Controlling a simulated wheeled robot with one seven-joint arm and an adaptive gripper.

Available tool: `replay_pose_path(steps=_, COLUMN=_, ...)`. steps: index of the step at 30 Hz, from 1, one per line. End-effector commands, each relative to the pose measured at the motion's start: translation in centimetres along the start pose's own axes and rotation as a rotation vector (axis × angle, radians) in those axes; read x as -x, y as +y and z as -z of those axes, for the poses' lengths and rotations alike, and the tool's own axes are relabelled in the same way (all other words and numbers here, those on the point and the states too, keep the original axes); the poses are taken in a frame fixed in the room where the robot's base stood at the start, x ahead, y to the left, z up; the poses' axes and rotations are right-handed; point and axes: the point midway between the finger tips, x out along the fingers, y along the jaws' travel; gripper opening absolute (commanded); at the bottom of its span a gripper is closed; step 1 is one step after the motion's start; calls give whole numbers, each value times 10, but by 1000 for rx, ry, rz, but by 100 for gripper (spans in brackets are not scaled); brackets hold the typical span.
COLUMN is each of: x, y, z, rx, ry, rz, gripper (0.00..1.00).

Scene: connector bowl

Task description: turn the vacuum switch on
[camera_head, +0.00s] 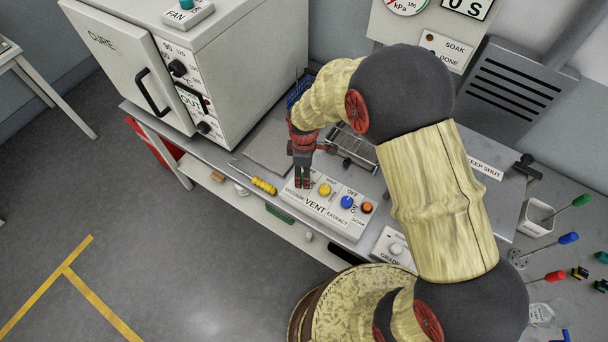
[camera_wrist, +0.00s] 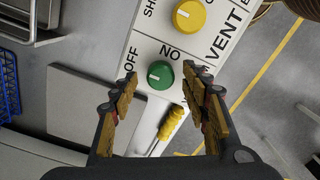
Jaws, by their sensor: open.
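The vacuum switch is a round green knob (camera_wrist: 160,75) on a white control panel (camera_wrist: 150,110), with OFF and ON printed beside it. A pale mark on the knob lies towards its OFF side. My gripper (camera_wrist: 160,78) is open in the wrist view, with one finger on each side of the knob; I cannot tell whether they touch it. In the head view my gripper (camera_head: 302,184) points down at the left end of the panel (camera_head: 333,214), above the VACUUM label, and hides the green knob.
A yellow VENT knob (camera_head: 324,189), a blue EXTRACT knob (camera_head: 347,201) and an orange SOAK button (camera_head: 367,207) sit close by on the panel. A yellow-handled screwdriver (camera_head: 263,186) lies left of it. The CURE oven (camera_head: 190,70) stands behind to the left.

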Motion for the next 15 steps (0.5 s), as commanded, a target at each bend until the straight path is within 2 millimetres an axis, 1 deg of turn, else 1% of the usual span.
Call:
replay_pose_path(steps=1, x=-5, y=-1, z=0, rx=0, ry=-1, rz=2, gripper=46)
replay_pose_path(steps=3, x=-8, y=-1, z=0, rx=0, ry=-1, rz=2, gripper=46)
replay_pose_path(steps=12, x=-10, y=0, z=0, rx=-1, ry=0, rz=1, gripper=46)
replay_pose_path(steps=15, x=-10, y=0, z=0, rx=-1, ry=0, rz=1, gripper=41)
